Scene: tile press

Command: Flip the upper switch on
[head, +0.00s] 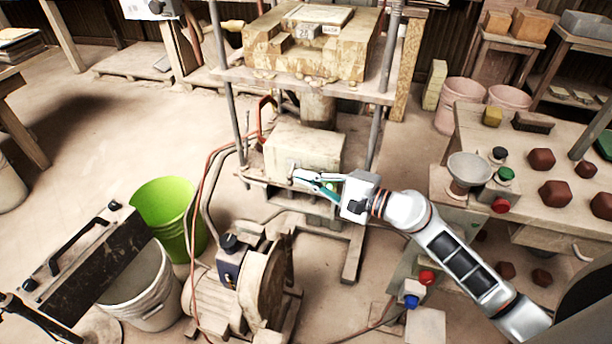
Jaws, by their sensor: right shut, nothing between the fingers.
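A cream box (305,146) sits low in the press frame. A small pale switch-like part (291,166) shows on the left of its front face; its exact position, on or off, is too small to tell. My right gripper (298,176) comes in from the right and is shut and empty. Its fingertips are close to that small part, at or just below it; I cannot tell whether they touch. The gripper and its fingers hide part of the box's lower front. My left gripper is not in view.
The press frame (375,140) has posts on both sides of the box. Red and grey hoses (205,185) run down its left side. A motor with a wheel (265,280) stands in front. A green bucket (170,205) is left. A table (540,130) with dark red blocks is right.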

